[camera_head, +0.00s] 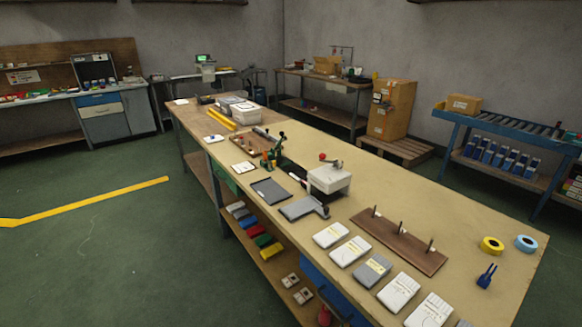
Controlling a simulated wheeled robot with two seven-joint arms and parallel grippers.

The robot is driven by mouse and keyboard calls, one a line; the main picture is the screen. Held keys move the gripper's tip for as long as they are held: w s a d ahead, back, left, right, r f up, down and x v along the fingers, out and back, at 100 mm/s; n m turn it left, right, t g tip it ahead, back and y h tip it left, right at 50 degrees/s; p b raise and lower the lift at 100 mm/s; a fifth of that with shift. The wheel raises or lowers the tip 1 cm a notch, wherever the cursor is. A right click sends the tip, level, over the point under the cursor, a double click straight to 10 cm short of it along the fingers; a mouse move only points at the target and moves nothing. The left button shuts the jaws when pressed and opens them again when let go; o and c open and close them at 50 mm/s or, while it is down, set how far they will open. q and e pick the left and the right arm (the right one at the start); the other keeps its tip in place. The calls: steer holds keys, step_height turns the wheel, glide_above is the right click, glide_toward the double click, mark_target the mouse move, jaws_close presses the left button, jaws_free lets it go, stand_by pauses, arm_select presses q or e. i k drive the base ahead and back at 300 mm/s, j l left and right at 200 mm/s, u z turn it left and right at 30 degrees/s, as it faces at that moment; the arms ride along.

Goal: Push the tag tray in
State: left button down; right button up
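A long workbench (415,200) runs from the lower right to the back left. On it stands a white boxy device (330,179) with a red knob on top. A flat grey plate (300,208) sits out at the device's front left, toward the bench's near edge. A dark flat tray (270,191) lies left of it, apart from the device. A wooden tray (249,147) with small parts lies further back. No tray is labelled, so I cannot tell for sure which is the tag tray. Neither of my grippers is in view.
A green hand press (275,154) stands behind the dark tray. A brown board with upright pegs (398,241) and a row of white packs (350,251) lie to the right. Yellow (492,245) and blue (526,243) tape rolls lie far right.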

mark_target(293, 211)
steer(key=j+z, duration=0.2)
steer(key=z, duration=0.3)
steer(key=j+z, duration=0.15)
steer(key=z, duration=0.35)
steer(key=k+j+z, duration=0.1)
steer(key=z, duration=0.35)
steer(key=k+j+z, duration=0.1)
steer(key=z, duration=0.4)
steer(key=k+j, duration=0.3)
steer(key=j, duration=0.1)
